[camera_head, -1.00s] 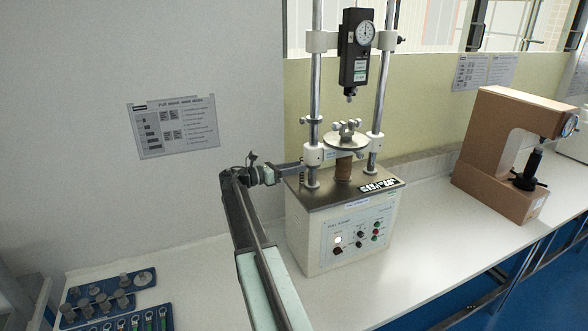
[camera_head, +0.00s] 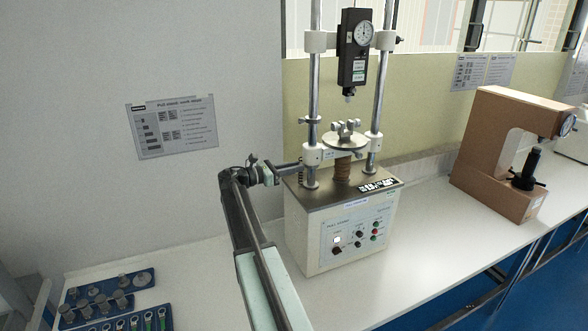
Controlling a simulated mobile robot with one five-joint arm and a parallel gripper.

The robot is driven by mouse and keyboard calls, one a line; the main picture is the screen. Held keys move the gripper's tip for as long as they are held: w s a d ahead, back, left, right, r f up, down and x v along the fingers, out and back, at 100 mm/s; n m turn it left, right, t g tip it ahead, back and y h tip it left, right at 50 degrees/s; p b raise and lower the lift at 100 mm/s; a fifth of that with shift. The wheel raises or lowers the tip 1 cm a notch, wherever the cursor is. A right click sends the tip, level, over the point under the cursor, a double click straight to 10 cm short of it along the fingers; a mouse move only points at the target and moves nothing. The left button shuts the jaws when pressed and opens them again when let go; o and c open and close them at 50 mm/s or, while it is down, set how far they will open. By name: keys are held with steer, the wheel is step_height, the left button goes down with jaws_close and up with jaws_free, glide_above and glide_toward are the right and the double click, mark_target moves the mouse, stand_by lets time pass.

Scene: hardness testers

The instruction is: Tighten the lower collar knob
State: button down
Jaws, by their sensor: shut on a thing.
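The pull stand (camera_head: 345,225) is a white box with a metal top and two upright columns. The lower collar (camera_head: 312,155) is a white block on the left column, just above the metal top. My gripper (camera_head: 296,166) reaches it from the left and is shut on the lower collar knob at the collar's left side. The knob itself is mostly hidden by the jaws and too small to make out. A round plate with a clamp (camera_head: 345,138) sits between the columns. A dial gauge (camera_head: 357,45) hangs above it.
A brown hardness tester (camera_head: 500,150) stands to the right on the white bench (camera_head: 430,240). Blue trays (camera_head: 110,297) with metal parts and green-handled tools lie at the lower left. A notice (camera_head: 172,127) hangs on the wall.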

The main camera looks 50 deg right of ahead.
steer(key=m, duration=0.4)
steer(key=shift+m, duration=0.3)
steer(key=m, duration=0.4)
steer(key=shift+w, duration=0.1)
steer(key=m, duration=0.8)
steer(key=shift+m, duration=0.3)
steer(key=m, duration=0.4)
steer(key=shift+m, duration=0.3)
steer(key=m, duration=0.3)
steer(key=shift+m, duration=0.3)
steer(key=m, duration=0.3)
steer(key=shift+m, duration=1.9)
